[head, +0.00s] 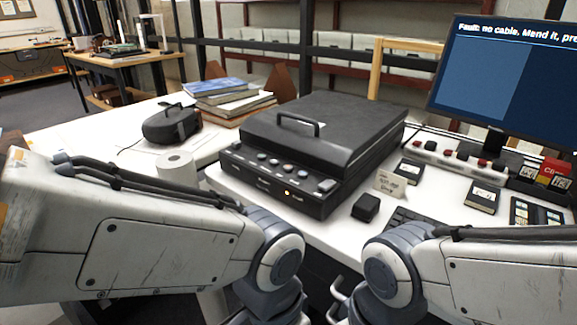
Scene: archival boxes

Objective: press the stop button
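A black scanner-like machine (322,135) with a handled lid stands on the white desk, its lid down. Its sloped front panel has a row of several grey buttons (274,162) and a larger grey button (326,186) at the right end. An amber light (288,193) glows on its front face. The labels are too small to read, so I cannot tell which button is stop. Both my arms come in low in front of the desk, and their wrists bend down at the bottom edge. Neither gripper's fingertips can be made out.
A monitor (510,85) at the right reads "Fault: no cable. Mend it, pre…", cut off. A small card (390,184), a black block (366,207) and black boxes (482,197) lie right of the machine. A paper roll (177,168) and stacked books (232,103) are left.

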